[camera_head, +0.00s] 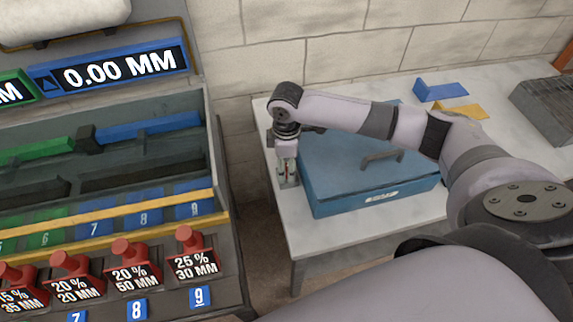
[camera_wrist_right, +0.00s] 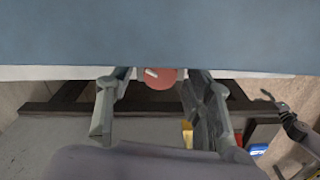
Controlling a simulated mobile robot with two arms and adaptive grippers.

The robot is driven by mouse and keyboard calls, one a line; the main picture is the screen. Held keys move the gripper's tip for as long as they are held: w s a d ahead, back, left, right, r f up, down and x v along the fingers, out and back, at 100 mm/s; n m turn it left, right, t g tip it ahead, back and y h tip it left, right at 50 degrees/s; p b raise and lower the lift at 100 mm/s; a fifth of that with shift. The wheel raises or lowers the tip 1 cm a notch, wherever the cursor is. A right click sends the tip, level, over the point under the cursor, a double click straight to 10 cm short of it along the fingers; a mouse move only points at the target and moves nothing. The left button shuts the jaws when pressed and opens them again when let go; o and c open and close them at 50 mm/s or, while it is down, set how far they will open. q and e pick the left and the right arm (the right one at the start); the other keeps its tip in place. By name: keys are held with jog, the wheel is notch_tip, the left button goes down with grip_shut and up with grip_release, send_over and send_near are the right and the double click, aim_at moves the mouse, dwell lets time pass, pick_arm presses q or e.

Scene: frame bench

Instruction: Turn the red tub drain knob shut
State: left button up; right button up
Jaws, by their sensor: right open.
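The blue tub (camera_head: 350,190), with a dark handle on its lid, stands on a pale table. The red drain knob (camera_wrist_right: 163,79) shows in the right wrist view against the tub's blue side, with a white mark pointing toward the upper left. My right gripper (camera_head: 287,176) is at the tub's left end, pointing down in the head view. Its open fingers stand on either side of the knob in the wrist view, with gaps between them and it. In the head view only a little red shows between the fingers.
A rack with several red numbered knobs (camera_head: 185,238) and a blue display reading 0.00 MM (camera_head: 125,70) stands at left. Blue (camera_head: 440,90) and yellow (camera_head: 460,109) brackets and a grey block (camera_head: 548,110) lie behind the tub. The table's front left is bare.

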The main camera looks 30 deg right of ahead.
jog(key=shift+f, duration=0.6)
grip_shut()
jog(key=shift+r, duration=0.1)
